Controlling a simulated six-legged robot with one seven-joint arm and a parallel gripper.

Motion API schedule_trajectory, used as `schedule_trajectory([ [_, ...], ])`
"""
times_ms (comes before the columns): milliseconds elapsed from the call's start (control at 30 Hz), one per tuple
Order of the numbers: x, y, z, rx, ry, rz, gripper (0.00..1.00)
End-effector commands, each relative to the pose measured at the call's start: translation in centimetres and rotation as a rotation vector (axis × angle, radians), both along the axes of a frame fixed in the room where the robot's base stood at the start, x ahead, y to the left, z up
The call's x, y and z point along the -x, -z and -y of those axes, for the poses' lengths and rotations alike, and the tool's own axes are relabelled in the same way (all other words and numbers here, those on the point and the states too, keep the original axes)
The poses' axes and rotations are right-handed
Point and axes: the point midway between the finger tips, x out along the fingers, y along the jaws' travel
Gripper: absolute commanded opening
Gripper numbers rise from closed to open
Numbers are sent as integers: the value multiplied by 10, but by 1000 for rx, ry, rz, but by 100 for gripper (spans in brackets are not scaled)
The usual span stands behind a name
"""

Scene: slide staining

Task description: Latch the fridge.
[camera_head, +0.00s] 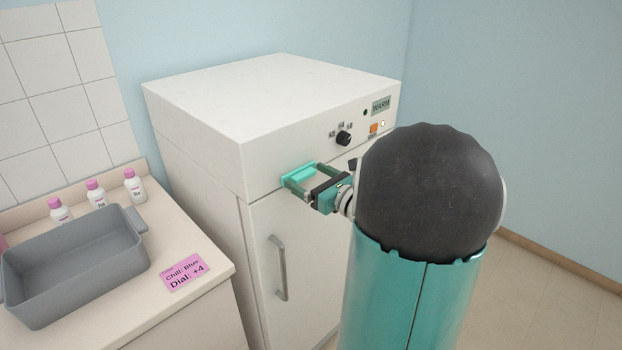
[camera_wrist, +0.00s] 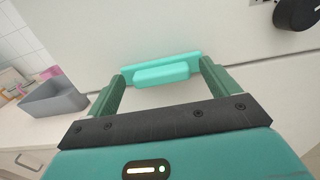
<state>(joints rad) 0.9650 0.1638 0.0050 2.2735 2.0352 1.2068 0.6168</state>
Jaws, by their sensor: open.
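The white fridge (camera_head: 190,130) stands against the wall with its door (camera_head: 312,245) looking closed and a grey vertical handle (camera_head: 279,268) on it. A turquoise latch (camera_head: 298,173) sits at the front, by the seam above the door. It also shows in the wrist view (camera_wrist: 162,72) as a plate with a raised block. My gripper (camera_head: 303,186) is in front of the latch, its green fingers apart on either side of the block. In the wrist view my gripper (camera_wrist: 160,88) is open; whether the fingers touch the latch I cannot tell. My arm hides the door's right part.
A black dial (camera_head: 344,138), an orange button (camera_head: 374,128) and a display reading WARM (camera_head: 381,105) are on the upper panel. A counter at left holds a grey tub (camera_head: 75,270), several pink-capped bottles (camera_head: 134,186) and a pink note (camera_head: 184,277). Floor at right is clear.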

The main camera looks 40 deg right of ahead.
Motion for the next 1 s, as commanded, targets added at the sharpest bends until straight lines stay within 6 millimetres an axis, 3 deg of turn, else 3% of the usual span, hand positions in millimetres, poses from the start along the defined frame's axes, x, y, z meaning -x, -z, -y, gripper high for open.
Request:
schedule_trajectory([
  [133, 0, 0, 0, 0, 1, 0, 83],
  [333, 1, 0, 0, 0, 1, 0, 44],
  [367, 1, 0, 0, 0, 1, 0, 42],
  [733, 1, 0, 0, 50, 0, 1, 43],
  [1000, 1, 0, -1, 213, 0, 5, 43],
])
